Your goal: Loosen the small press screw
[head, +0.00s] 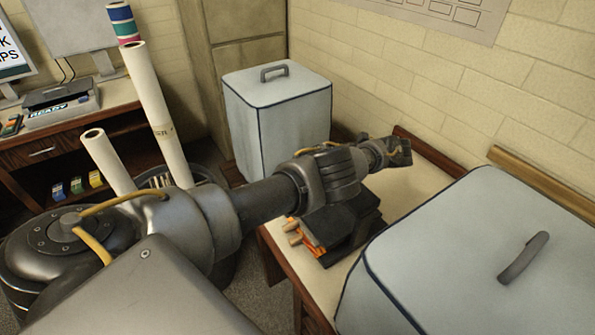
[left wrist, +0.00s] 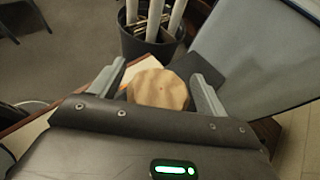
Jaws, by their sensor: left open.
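The small press (head: 348,222) is a dark block on the pale table, partly hidden behind my left arm in the head view. In the left wrist view a round, pale wooden knob (left wrist: 158,90) lies between my left fingers; it looks like the head of the press screw. My left gripper (head: 398,152) reaches above and beyond the press in the head view. In the left wrist view my left gripper (left wrist: 158,72) is open, one finger on each side of the knob; contact cannot be told. The screw's shaft is hidden. My right gripper is out of view.
A light blue covered box (head: 278,110) stands behind the press, and a larger one (head: 470,262) fills the front right. Orange items with wooden ends (head: 294,232) lie against the press. Tall paper rolls (head: 158,115) stand at left. A brick wall closes the back.

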